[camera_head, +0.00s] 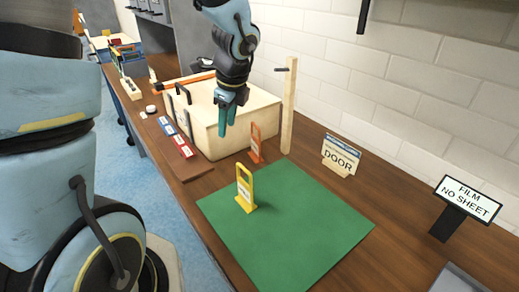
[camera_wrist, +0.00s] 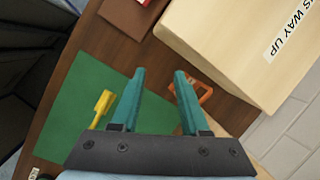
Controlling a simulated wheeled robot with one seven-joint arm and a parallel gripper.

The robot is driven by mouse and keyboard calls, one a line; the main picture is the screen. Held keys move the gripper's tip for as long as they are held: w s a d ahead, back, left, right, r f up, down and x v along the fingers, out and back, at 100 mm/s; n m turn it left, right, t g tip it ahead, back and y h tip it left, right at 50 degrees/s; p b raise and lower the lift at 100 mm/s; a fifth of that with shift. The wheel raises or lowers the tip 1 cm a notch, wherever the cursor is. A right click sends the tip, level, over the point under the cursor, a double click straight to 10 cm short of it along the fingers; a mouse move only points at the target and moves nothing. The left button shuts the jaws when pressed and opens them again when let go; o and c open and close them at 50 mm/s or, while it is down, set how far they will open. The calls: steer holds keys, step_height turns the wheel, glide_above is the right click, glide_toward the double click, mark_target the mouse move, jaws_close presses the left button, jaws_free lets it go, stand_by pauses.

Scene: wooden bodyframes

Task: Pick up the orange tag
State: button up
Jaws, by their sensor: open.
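The orange tag (camera_head: 256,143) stands upright on the wooden counter, between the pale wooden box and the back edge of the green mat. In the wrist view the orange tag (camera_wrist: 204,92) shows just right of the right fingertip, partly hidden by that finger. My gripper (camera_head: 227,115) is open and empty, pointing down, above and a little left of the orange tag in the head view, in front of the box. In the wrist view its two teal fingers (camera_wrist: 159,73) are spread apart with nothing between them but counter and mat.
A yellow tag (camera_head: 245,188) stands on the green mat (camera_head: 290,235). The pale box (camera_head: 207,135) and a wooden post (camera_head: 289,110) stand close to the orange tag. A DOOR sign (camera_head: 341,156) and a FILM NO SHEET sign (camera_head: 467,200) stand at right. Much of the mat is clear.

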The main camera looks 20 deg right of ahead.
mark_target(257, 139)
steer(key=s+d+f+m+t, duration=0.1)
steer(key=d+m, duration=0.7)
steer(key=d, duration=0.1)
steer(key=shift+m, duration=0.3)
steer(key=x, duration=1)
steer(key=shift+w+d, duration=0.2)
steer(key=shift+w, duration=0.05)
jaws_close()
